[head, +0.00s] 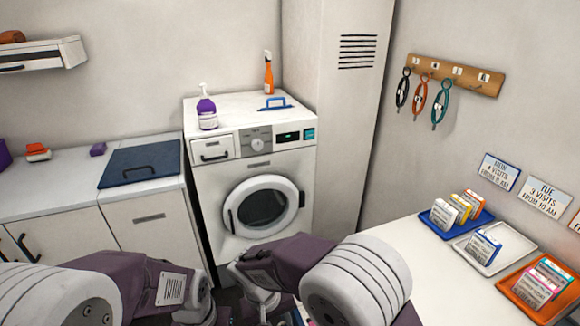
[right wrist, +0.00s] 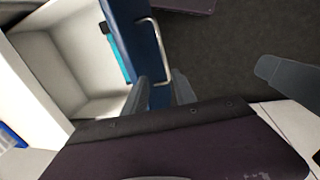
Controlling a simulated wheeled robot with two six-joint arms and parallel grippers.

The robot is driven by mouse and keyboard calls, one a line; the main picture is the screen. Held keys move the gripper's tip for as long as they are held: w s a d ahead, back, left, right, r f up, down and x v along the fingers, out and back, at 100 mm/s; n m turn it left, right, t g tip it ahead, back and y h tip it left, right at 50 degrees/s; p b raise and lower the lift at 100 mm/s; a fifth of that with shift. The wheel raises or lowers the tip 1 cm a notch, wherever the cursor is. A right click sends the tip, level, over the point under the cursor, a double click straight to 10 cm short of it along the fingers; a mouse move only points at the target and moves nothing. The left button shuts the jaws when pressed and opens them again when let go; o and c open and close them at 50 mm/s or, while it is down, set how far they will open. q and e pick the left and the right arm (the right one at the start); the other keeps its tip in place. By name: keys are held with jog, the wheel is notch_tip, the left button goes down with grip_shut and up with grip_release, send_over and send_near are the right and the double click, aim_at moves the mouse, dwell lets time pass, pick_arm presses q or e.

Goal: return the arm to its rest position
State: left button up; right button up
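My two arms come in along the bottom of the head view, bent toward the middle. My right arm (head: 350,280) reaches left, and its wrist end (head: 250,278) is in front of the washing machine. My right gripper (right wrist: 220,75) shows in the right wrist view with its grey fingers apart and dark floor visible between them. Nothing is seen held. The left finger is close to a metal handle (right wrist: 162,50) on a blue drawer front (right wrist: 135,30); I cannot tell whether they touch. My left arm (head: 110,280) ends at bottom centre; its fingers are out of sight.
The blue-fronted white drawer (right wrist: 75,65) stands open. The washing machine (head: 225,170) has bottles on top. A counter (head: 45,190) is at left. A white table (head: 400,245) at right carries blue (head: 437,228), white (head: 463,245) and orange (head: 518,304) trays. Leashes hang from a wall rack (head: 455,75).

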jog(key=w+d+r+m+p, duration=0.1)
jog(key=d+r+m, duration=0.2)
jog(key=d, duration=0.5)
jog(key=w+d+r+m, duration=0.2)
jog(key=d+r+m, duration=0.1)
jog(key=d, duration=0.6)
jog(key=s+d+f+n+y, duration=0.1)
jog(key=s+d+f+y, duration=0.1)
jog(key=s+d, duration=0.3)
jog(key=s, duration=0.3)
jog(key=shift+f+n+p, duration=0.25)
jog(key=shift+n+p, duration=0.05)
jog(key=shift+p, duration=0.05)
jog(key=shift+s, duration=0.2)
jog(key=shift+w+a, duration=0.1)
